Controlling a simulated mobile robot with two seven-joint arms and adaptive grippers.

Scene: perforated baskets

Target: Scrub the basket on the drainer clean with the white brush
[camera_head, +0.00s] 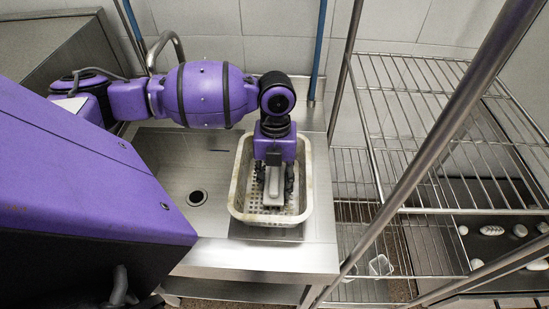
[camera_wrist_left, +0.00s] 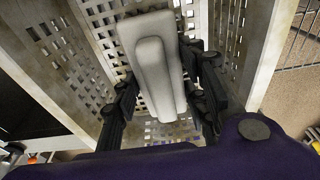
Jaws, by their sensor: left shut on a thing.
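The basket (camera_head: 238,207) is off-white and perforated, with brownish marks along its rim, and sits on the steel drainer (camera_head: 290,259) right of the sink bowl. My left gripper (camera_head: 274,190) points down inside the basket. It is shut on the white brush (camera_wrist_left: 153,62), whose pale block shows between the black fingers in the left wrist view (camera_wrist_left: 160,108). The brush is low, close to the perforated floor; its bristles are hidden, so I cannot tell whether they touch. My right gripper is not in view.
The sink bowl with its drain (camera_head: 197,198) lies left of the basket. A wire rack (camera_head: 440,120) stands at the right behind a slanted metal post (camera_head: 440,150). A clear container (camera_head: 380,265) is on the lower rack. A curved tap (camera_head: 165,48) is behind the sink.

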